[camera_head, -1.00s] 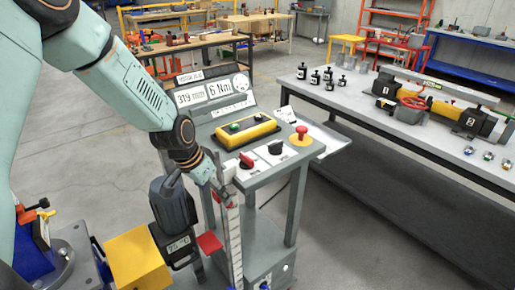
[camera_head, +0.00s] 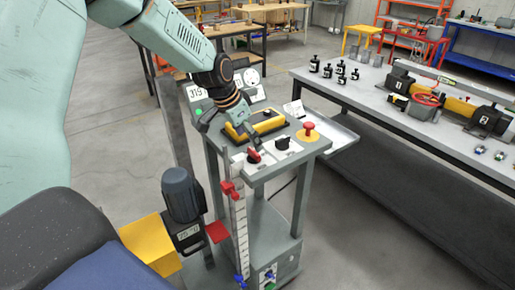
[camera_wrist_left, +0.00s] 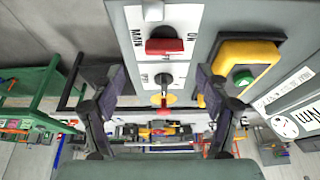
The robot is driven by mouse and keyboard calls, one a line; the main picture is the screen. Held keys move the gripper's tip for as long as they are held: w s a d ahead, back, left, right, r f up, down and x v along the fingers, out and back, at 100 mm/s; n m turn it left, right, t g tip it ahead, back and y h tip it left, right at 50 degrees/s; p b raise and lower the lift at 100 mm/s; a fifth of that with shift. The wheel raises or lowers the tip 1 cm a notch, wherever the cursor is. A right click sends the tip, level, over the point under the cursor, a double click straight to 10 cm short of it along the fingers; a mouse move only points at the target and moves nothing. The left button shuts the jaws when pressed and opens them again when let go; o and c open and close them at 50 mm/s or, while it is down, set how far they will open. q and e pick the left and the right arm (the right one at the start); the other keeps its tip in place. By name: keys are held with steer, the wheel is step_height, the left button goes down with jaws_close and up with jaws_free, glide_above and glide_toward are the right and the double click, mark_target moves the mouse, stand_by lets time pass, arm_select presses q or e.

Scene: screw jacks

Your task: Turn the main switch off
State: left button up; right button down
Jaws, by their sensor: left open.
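The main switch is a red handle (camera_head: 254,156) on a white plate at the front left of the grey control panel (camera_head: 268,174). In the left wrist view, the red handle (camera_wrist_left: 165,46) lies across the picture beside the lettering MAIN and ON. My left gripper (camera_head: 240,139) is over the panel's left part, close to the red handle. In the left wrist view, my left gripper (camera_wrist_left: 160,80) is open and empty, its fingers wide apart on either side. The handle shows beyond the fingertips, apart from them. My right gripper is not in view.
A black selector (camera_head: 282,144) and a red mushroom button (camera_head: 308,129) stand right of the main switch. A yellow button box (camera_head: 262,121) is behind it. A scale post (camera_head: 240,225) with red clamps stands in front. A long workbench (camera_head: 365,97) is at right.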

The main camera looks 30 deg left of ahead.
mark_target(254, 151)
arm_select(q)
steer(key=f, duration=0.1)
steer(key=w+f, duration=0.1)
steer(key=f, duration=0.1)
steer(key=a+f+b, duration=0.1)
steer(key=shift+w+f, duration=0.2)
steer(key=shift+w+d+f, duration=0.1)
steer(key=shift+d+f, duration=0.05)
steer(key=shift+f, duration=0.15)
steer(key=shift+w+d+f, duration=0.1)
steer(key=shift+w+d, duration=0.05)
steer(key=shift+d, duration=0.45)
steer(key=shift+a, duration=0.45)
steer(key=c, duration=0.4)
steer(key=shift+d, duration=0.25)
steer(key=c, duration=0.8)
